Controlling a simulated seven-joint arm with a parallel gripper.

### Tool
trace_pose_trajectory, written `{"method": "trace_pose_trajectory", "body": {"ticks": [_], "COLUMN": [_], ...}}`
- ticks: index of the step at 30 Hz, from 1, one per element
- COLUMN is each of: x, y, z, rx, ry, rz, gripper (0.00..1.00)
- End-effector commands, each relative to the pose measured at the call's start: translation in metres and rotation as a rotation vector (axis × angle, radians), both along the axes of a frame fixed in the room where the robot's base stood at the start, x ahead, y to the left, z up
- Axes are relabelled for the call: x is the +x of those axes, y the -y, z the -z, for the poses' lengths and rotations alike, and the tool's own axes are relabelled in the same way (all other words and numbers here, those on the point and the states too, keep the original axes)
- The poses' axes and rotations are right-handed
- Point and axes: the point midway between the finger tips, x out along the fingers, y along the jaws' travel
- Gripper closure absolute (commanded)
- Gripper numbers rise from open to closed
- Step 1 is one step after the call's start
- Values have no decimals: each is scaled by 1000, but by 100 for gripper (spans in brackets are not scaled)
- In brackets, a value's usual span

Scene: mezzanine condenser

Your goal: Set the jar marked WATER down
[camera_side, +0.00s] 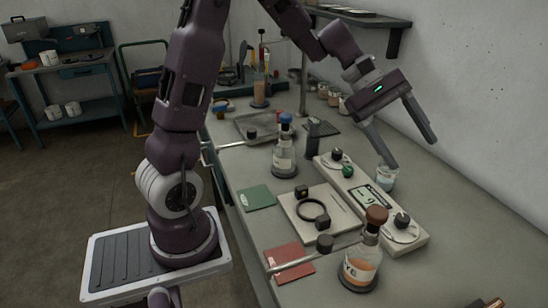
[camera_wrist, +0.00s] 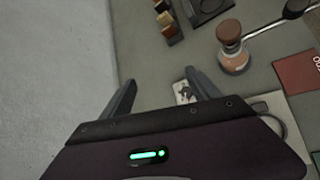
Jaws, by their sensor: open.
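A clear jar with a blue stopper (camera_side: 284,158) stands upright on the bench, left of the balance-like white unit; its label is too small to read. A jar with a brown stopper and orange liquid (camera_side: 360,265) stands upright at the front, its label partly readable as "YE"; it also shows in the wrist view (camera_wrist: 234,58). My gripper (camera_side: 412,150) is open and empty, above the bench's right side. Its left fingertip overlaps a small cup of bluish liquid (camera_side: 386,180) in the side view; I cannot tell if they touch. No word WATER is readable.
A green card (camera_side: 257,198) and a red card (camera_side: 289,262) lie on the bench. Horizontal clamp rods reach beside both stoppered jars. A long white unit with knobs and display (camera_side: 368,196) lies near my gripper. A wall closes the right side.

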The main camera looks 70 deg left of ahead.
Motion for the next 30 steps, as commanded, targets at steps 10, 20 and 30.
{"method": "trace_pose_trajectory", "body": {"ticks": [10, 20, 30], "x": [-243, -271, -249], "y": [4, -20, -19], "z": [-23, -15, -26], "rx": [965, 1166, 1106], "ry": [513, 597, 537], "rz": [890, 1028, 918], "gripper": [30, 26, 26]}}
